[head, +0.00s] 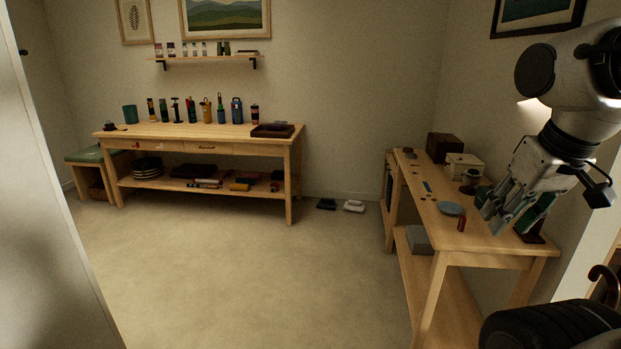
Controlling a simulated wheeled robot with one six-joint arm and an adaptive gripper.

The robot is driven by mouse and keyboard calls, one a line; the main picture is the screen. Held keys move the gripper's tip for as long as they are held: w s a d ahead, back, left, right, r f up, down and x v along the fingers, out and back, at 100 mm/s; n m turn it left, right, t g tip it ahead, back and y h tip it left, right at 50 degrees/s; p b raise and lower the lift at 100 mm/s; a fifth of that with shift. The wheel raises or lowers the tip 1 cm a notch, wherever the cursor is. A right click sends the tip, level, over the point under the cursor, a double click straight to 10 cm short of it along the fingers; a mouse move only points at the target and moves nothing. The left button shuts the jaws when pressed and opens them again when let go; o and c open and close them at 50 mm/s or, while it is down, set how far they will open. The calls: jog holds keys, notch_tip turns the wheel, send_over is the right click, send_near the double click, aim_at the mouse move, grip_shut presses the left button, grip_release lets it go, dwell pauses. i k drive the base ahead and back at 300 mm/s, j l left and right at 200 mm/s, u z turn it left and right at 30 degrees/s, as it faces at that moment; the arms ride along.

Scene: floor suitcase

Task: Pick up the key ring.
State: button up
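I cannot make out a key ring for certain in the head view. Several small items (430,197) lie on the right-hand wooden table (490,245), too small to identify. My gripper (498,218) hangs at the right, pointing down and left, in front of the near end of that table. Its fingers are seen at an angle, and I cannot tell whether they are apart. Nothing is clearly held. The gripper and arm hide part of the tabletop and a dark green object (537,212) behind the fingers.
The right table also holds a blue dish (450,208), a small red object (461,222), a white box (463,165) and a brown box (444,147). A long bench (200,133) with bottles and tools stands at the back wall. Shoes (353,206) lie beside it. The middle floor is clear.

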aim_at(463, 219)
jog(key=i+j+z, duration=0.45)
jog(key=i, duration=0.4)
jog(key=i+j+z, duration=0.5)
jog(key=i+j, duration=0.25)
jog(key=z, duration=0.85)
jog(key=j, duration=0.45)
jog(key=j+z, duration=0.35)
jog(key=j, duration=0.25)
jog(key=k+j+z, duration=0.1)
jog(key=j+z, duration=0.3)
jog(key=j, duration=0.25)
jog(key=z, duration=0.85)
